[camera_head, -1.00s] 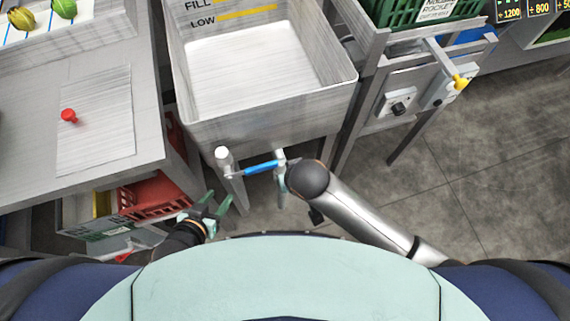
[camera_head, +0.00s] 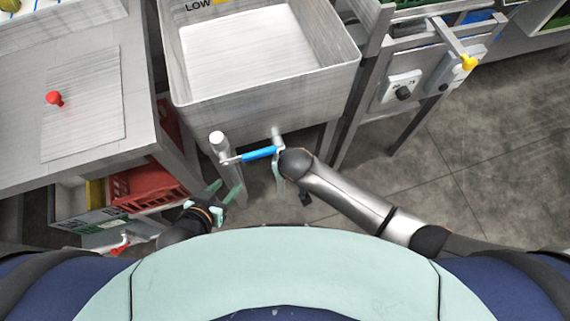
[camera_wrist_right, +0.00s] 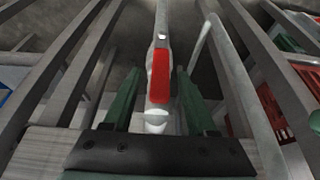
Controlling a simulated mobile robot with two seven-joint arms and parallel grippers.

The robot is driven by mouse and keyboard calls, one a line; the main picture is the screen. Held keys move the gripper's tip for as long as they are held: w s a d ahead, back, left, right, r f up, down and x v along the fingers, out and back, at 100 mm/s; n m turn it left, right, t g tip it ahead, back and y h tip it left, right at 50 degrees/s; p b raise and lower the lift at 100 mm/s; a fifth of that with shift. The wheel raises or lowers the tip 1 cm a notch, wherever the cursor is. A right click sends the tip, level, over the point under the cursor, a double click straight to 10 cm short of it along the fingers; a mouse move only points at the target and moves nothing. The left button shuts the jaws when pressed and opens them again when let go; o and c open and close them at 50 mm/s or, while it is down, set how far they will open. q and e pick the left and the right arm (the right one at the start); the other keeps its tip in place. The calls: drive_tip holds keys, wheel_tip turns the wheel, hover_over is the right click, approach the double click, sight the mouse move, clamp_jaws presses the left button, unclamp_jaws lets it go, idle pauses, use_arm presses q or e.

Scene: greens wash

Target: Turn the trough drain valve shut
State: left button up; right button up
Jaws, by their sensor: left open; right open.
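The steel trough (camera_head: 255,101) stands ahead of me. In the head view a blue-handled lever (camera_head: 261,154) lies across below its front, beside a steel post. My right wrist is at the lever's right end and mostly hides that gripper. In the right wrist view my right gripper (camera_wrist_right: 158,74) is open, with a red-sleeved lever (camera_wrist_right: 160,77) between its two green fingers; gaps show on both sides. I cannot tell which lever is the drain valve. My left gripper (camera_head: 228,188) is open and empty, low left of the trough, near its leg.
A steel table (camera_head: 100,158) with a red knob (camera_head: 54,98) is at left, a red crate (camera_head: 145,187) under it. A steel stand with a dark knob (camera_head: 403,93) and a yellow-tipped handle (camera_head: 468,63) is at right. Floor at lower right is clear.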

clamp_jaws()
idle(0.4)
idle(1.0)
